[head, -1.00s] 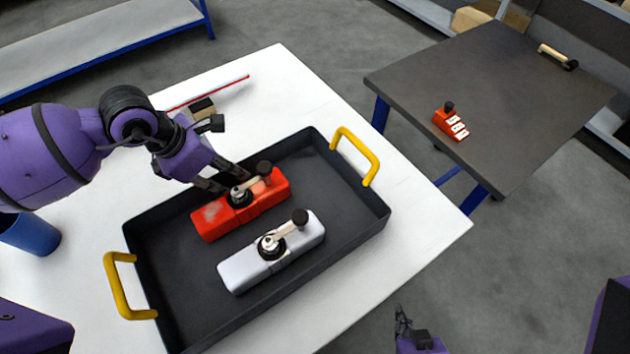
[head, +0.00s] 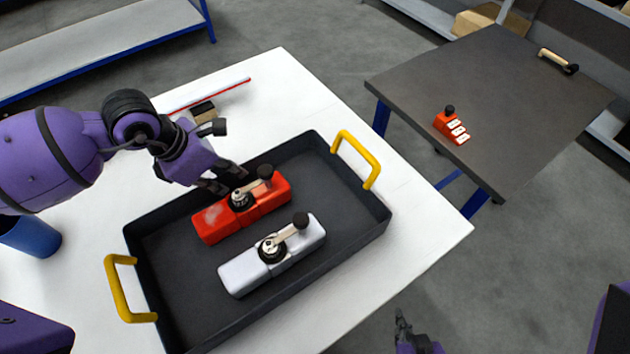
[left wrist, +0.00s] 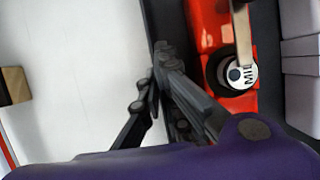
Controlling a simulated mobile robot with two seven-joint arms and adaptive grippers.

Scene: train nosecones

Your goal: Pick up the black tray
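The black tray (head: 345,215) lies on the white table, with a yellow handle (head: 357,158) at its far right end and another (head: 123,290) at its near left end. A red block (head: 213,222) and a silver-white block (head: 240,275), each with a small lever on top, lie in it. My left gripper (head: 225,180) is over the tray's upper-left long side, close beside the red block. In the left wrist view its fingers (left wrist: 163,60) overlap near the tips beside the tray wall, so their gap is unclear. My right gripper (head: 403,325) is at the bottom edge, away from the tray.
A white-and-red rod (head: 220,92) and a small brown-and-black object (head: 203,109) lie behind the tray on the white table (head: 420,235). A blue cylinder (head: 35,235) stands at left. A dark table (head: 510,90) at right holds an orange piece (head: 447,123) and a handle (head: 555,58).

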